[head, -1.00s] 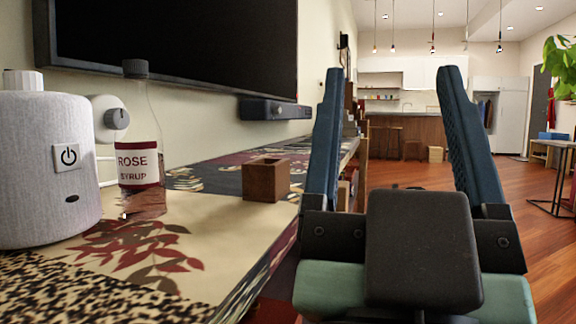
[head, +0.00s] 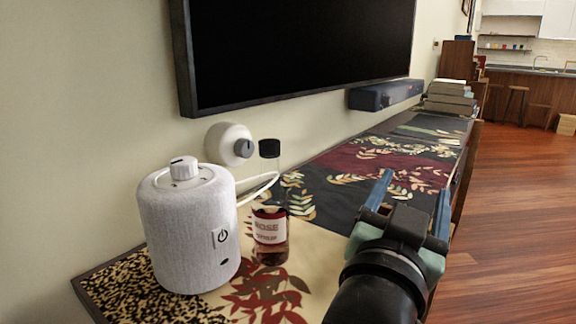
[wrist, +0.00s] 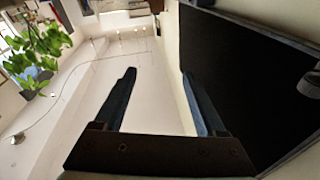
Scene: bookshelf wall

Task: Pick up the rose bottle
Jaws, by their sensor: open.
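The rose bottle (head: 270,228) stands upright on the patterned runner in the head view. It is clear with a black cap, a white and red label reading ROSE, and dark red liquid low inside. My gripper (head: 415,185) is to the right of the bottle, apart from it, with its two blue fingers spread and nothing between them. In the wrist view my gripper (wrist: 160,95) also shows open and empty, facing the ceiling and a wall. The bottle is not in the wrist view.
A grey fabric speaker (head: 185,235) stands close left of the bottle. A round white device (head: 229,144) with a cable is behind. A black screen (head: 300,50) and soundbar (head: 385,94) are above the table. Stacked books (head: 450,97) lie at the far end. The runner right of the bottle is clear.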

